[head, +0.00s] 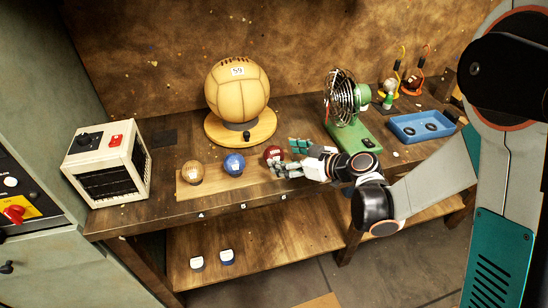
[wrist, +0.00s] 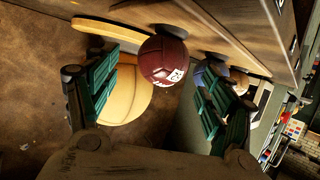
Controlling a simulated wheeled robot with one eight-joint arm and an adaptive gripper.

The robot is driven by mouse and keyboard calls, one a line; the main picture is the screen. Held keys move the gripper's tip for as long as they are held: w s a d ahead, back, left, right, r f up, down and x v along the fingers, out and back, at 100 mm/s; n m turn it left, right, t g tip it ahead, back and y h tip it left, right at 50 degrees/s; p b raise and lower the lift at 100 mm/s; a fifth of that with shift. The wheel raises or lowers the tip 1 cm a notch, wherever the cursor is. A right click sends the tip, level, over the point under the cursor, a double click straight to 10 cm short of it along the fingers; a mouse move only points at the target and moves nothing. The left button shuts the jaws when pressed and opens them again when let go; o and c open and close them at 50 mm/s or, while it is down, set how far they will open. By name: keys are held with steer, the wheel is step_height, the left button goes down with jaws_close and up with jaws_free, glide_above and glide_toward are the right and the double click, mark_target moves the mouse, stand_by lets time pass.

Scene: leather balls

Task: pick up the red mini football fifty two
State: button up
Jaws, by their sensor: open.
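The red mini football (head: 273,153) sits at the right end of a wooden strip on the table, with my gripper (head: 289,156) right beside it and partly covering it. In the wrist view the red ball (wrist: 164,60) shows a white number label, partly turned away and not fully readable. My gripper (wrist: 150,92) is open there, with one green-padded finger on each side. The ball lies between the fingers' lines, toward the tips. I see no clear contact.
A blue ball (head: 234,164) and a tan ball (head: 193,172) sit left on the same strip (head: 210,184). A large ball labelled 59 (head: 237,90) stands behind on a round wooden base (head: 218,135). A green fan (head: 344,100) and blue tray (head: 421,126) stand right. A white box (head: 108,165) stands left.

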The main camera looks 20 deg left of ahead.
mark_target(281, 157)
steer(key=b+x, duration=0.2)
steer(key=x, duration=0.2)
steer(key=shift+s+a+f, duration=0.15)
steer(key=shift+f, duration=0.05)
steer(key=shift+w+a+f, duration=0.1)
steer(key=shift+w+a, duration=0.1)
steer(key=shift+a, duration=0.1)
steer(key=c, duration=1.2)
